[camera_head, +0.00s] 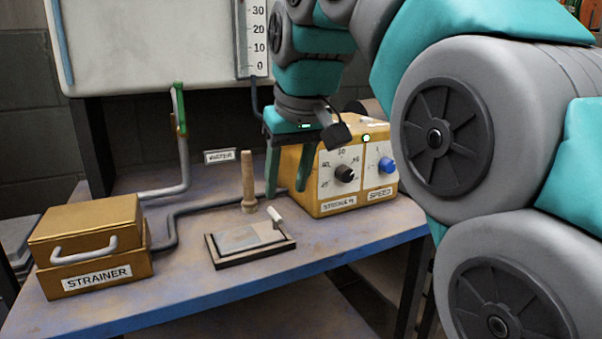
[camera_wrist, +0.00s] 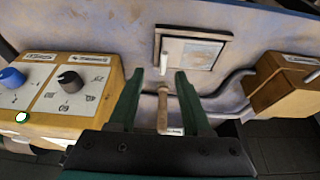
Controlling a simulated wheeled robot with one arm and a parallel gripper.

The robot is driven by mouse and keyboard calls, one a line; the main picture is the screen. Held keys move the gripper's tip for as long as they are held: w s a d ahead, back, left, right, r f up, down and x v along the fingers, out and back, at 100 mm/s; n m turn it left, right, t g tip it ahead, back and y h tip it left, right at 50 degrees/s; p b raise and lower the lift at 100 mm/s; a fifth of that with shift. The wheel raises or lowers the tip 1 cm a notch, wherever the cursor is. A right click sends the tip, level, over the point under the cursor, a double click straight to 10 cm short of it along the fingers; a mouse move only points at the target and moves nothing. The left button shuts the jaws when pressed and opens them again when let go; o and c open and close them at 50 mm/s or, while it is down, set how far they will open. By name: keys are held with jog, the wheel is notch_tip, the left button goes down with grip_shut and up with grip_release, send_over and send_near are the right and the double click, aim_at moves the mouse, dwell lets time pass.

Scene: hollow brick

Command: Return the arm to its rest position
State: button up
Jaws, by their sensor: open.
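My gripper (camera_head: 284,172) hangs pointing down over the workbench, in front of the left side of the yellow control box (camera_head: 310,185). In the wrist view my gripper (camera_wrist: 160,82) has its two green fingers apart, with nothing gripped between the tips. A wooden handle (camera_head: 248,180) stands upright on the bench, left of the gripper in the head view. In the wrist view the wooden handle (camera_wrist: 163,110) shows between the fingers, and I cannot tell how far below them it is. My teal and grey arm fills the right of the head view.
The control box bears a black knob (camera_head: 344,174) and a blue knob (camera_head: 387,165). A framed plate (camera_head: 228,258) with a white peg (camera_head: 274,215) lies on the bench (camera_head: 180,290). A yellow strainer box (camera_head: 90,275), pipes and a green-handled valve (camera_head: 180,110) stand at left.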

jog(key=s+d+f+m+g+h, duration=0.1)
jog(key=s+d+f+m+g, duration=0.1)
jog(key=s+d+f, duration=0.85)
jog(key=s+d+f+m+g+h, duration=0.1)
jog(key=s+d+f+m+g, duration=0.15)
jog(key=s+d+f, duration=0.75)
jog(key=s+d+f+m+g, duration=0.1)
jog(key=s+f, duration=0.5)
jog(key=f, duration=0.6)
jog(key=shift+m, duration=0.35)
